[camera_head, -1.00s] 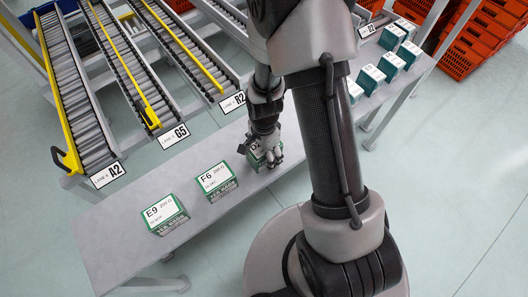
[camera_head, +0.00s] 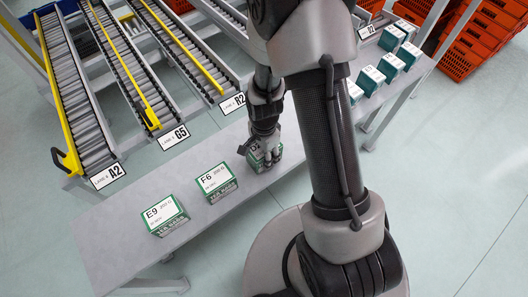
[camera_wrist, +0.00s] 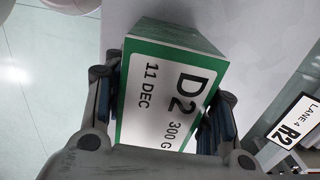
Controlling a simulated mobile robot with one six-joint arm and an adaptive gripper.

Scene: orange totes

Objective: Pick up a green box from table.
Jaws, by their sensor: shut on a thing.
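A green box with a white label reading D2, 300 G, 11 DEC fills the middle of the wrist view (camera_wrist: 165,90). My gripper (camera_wrist: 163,100) is shut on this D2 box, with one finger against each side. In the head view my gripper (camera_head: 265,152) points down over the D2 box (camera_head: 262,162), which is partly hidden by the fingers. Whether the box touches the table (camera_head: 115,225) cannot be told. Two more green boxes, F6 (camera_head: 216,182) and E9 (camera_head: 165,215), stand on the table to the left.
Several more green boxes (camera_head: 370,79) stand at the table's right end, behind my arm. Roller lanes with signs A2 (camera_head: 107,176), G5 (camera_head: 173,137) and R2 (camera_head: 233,102) run along the back edge. Orange totes (camera_head: 470,50) are stacked at upper right.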

